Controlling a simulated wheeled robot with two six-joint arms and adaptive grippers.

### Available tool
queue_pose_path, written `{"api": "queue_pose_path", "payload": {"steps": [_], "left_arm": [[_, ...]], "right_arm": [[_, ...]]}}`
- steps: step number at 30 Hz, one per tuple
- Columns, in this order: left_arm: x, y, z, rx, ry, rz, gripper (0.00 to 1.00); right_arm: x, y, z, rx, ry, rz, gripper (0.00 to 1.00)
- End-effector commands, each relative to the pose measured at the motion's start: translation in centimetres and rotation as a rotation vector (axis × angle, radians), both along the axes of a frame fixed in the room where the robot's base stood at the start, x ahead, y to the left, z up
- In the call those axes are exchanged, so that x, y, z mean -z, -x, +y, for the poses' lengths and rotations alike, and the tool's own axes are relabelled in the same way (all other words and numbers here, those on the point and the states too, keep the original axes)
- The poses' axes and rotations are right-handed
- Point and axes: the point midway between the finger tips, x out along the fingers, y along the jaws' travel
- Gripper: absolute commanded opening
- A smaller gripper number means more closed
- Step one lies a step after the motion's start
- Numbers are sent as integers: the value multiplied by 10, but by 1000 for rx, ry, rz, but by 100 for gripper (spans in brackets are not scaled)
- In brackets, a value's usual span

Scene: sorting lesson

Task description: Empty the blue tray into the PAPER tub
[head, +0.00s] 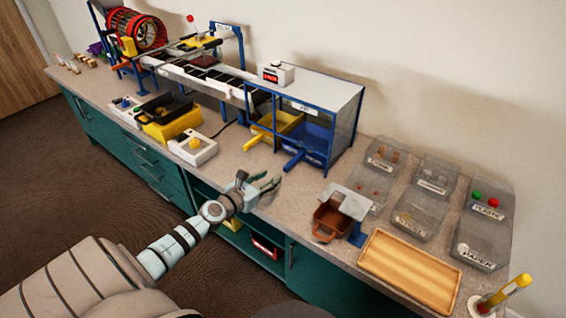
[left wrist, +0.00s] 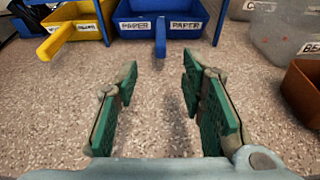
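The blue tray (head: 311,140) sits in the right bay of a blue-framed stand, its handle (head: 293,159) sticking out over the counter. In the left wrist view, the blue tray (left wrist: 186,32) bears PAPER labels and its handle points toward my gripper. Its contents cannot be made out. My left gripper (head: 262,187) is open and empty, short of the handle and not touching it; its spread green-padded fingers also show in the left wrist view (left wrist: 160,85). The clear PAPER tub (head: 492,245) is at the right of the counter, with a pale round item inside. My right gripper is not in view.
A yellow tray (head: 265,137) sits left of the blue one. Other clear tubs (head: 428,205) stand behind and left of the PAPER tub. A brown bin (head: 327,222) and a wooden tray (head: 380,268) lie between. The counter before the blue handle is clear.

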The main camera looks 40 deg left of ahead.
Motion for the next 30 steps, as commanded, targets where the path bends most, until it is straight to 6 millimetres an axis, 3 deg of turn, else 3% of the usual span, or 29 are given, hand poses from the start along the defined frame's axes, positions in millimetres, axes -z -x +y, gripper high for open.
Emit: {"api": "queue_pose_path", "payload": {"steps": [21,30], "left_arm": [[30,-101,1,-2,3,-1,37],[30,-115,2,-1,2,0,37]], "right_arm": [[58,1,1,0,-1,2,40],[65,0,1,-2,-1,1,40]]}}
